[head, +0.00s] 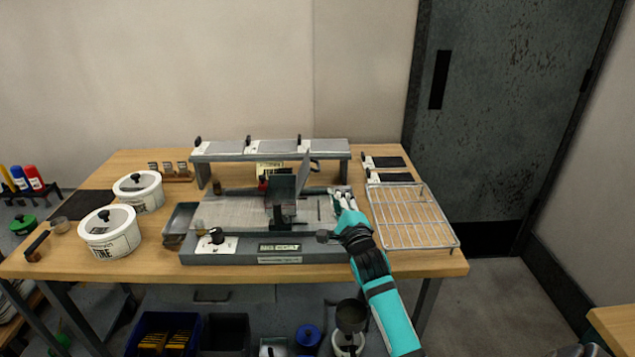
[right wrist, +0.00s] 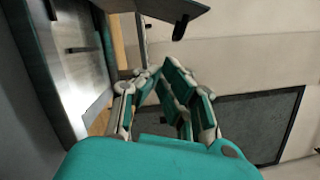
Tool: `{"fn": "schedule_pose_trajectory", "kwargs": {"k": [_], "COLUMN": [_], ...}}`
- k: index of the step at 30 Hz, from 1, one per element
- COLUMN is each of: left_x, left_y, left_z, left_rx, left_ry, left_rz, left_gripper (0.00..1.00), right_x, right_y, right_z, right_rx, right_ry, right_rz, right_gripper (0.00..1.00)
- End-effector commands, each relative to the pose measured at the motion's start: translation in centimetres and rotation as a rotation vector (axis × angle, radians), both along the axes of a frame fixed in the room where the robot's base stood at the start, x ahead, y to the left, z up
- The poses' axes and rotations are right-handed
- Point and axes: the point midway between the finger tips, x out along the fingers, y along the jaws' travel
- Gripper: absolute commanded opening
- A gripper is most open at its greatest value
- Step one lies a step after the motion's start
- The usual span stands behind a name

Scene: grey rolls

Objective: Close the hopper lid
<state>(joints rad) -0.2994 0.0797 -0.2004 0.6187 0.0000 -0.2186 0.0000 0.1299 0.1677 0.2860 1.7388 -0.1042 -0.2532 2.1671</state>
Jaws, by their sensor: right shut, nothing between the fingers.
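A small dark grey hopper (head: 281,188) stands on the middle of a grey coating machine (head: 240,212). Its lid (head: 303,173) stands up as a thin plate on the hopper's right side, so the hopper is open. A dark handle (head: 314,164) sticks out to the right of the lid. My right gripper (head: 340,198) is shut and empty over the machine's right end, right of and lower than the lid, apart from it. In the right wrist view, my fingers (right wrist: 172,85) are together, and a grey plate (right wrist: 165,6) with a dark knob, probably the lid, shows above them. My left gripper is not in view.
A grey raised shelf (head: 270,149) spans behind the hopper. A wire rack (head: 410,215) lies right of my right arm. Two white lidded pots (head: 110,243) (head: 138,200) stand at left on the wooden table (head: 330,277). A black knob (head: 217,235) sits on the machine's front.

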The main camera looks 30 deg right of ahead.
Motion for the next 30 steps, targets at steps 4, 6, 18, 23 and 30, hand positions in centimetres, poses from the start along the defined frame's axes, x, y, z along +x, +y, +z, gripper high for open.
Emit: {"fn": "schedule_pose_trajectory", "kwargs": {"k": [4, 6, 18, 23, 30], "left_x": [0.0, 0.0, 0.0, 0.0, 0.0], "left_y": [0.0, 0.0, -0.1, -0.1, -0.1], "left_z": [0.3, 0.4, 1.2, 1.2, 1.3], "left_rx": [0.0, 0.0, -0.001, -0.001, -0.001], "left_ry": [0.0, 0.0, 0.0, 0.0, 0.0], "left_rz": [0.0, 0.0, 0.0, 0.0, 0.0], "left_gripper": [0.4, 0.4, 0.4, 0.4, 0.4], "right_x": [3.2, 4.5, 6.2, 6.2, 6.2], "right_y": [-1.1, -1.6, 1.8, 1.8, 1.8], "right_z": [0.5, 0.6, 1.9, 1.9, 1.9], "right_rx": [-0.002, -0.002, -0.001, -0.001, -0.005], "right_ry": [0.001, 0.0, 0.002, 0.002, 0.004], "right_rz": [0.0, -0.001, 0.002, 0.002, 0.001], "right_gripper": [0.0, 0.0, 0.0, 0.0, 0.0]}}
